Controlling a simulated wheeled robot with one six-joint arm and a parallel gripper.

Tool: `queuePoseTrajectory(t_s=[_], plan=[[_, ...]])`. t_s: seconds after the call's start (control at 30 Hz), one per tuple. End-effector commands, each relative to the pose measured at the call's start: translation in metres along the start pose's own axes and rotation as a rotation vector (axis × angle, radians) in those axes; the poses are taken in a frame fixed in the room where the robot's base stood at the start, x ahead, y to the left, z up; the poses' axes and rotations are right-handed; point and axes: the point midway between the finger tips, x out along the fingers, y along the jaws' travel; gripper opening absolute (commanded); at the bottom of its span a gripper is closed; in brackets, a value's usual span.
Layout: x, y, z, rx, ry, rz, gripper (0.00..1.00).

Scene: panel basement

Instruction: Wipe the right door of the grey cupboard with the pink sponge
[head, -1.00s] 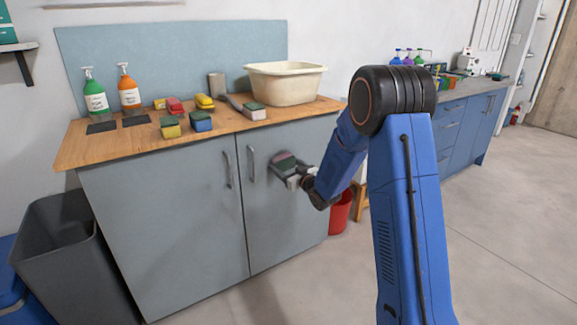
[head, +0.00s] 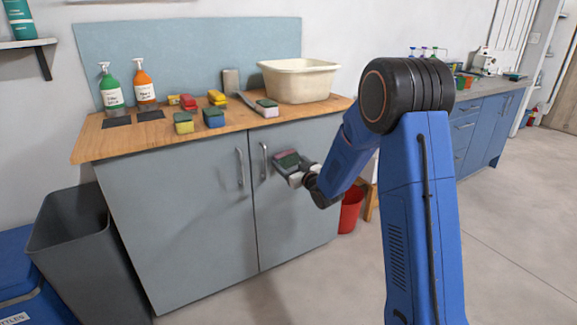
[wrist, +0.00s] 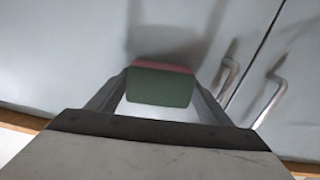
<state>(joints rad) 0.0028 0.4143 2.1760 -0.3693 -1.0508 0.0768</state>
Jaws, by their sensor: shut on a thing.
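The grey cupboard has two doors, each with a vertical metal handle. My gripper (head: 290,172) is in front of the upper part of its right door (head: 290,220), just right of that door's handle (head: 264,160). It is shut on the pink sponge (head: 288,158), which has a dark green pad. In the wrist view the sponge (wrist: 162,66) sits between the fingers, green face toward the camera and pink edge toward the door. A shadow falls on the door beside it. I cannot tell whether the sponge touches the door.
A grey bin (head: 75,240) stands left of the cupboard. A red bucket (head: 350,212) stands at its right. Floor in front is clear.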

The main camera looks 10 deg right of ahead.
Motion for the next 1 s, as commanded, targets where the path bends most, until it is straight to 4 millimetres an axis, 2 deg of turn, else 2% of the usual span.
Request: queuePoseTrajectory(t_s=[0.17, 0.6, 1.0], plan=[[0.000, 0.004, 0.000, 0.000, -0.001, 0.001, 0.49], [0.002, 0.034, 0.004, 0.001, -0.001, 0.003, 0.49], [0.002, 0.052, 0.005, 0.002, -0.001, 0.005, 0.49]])
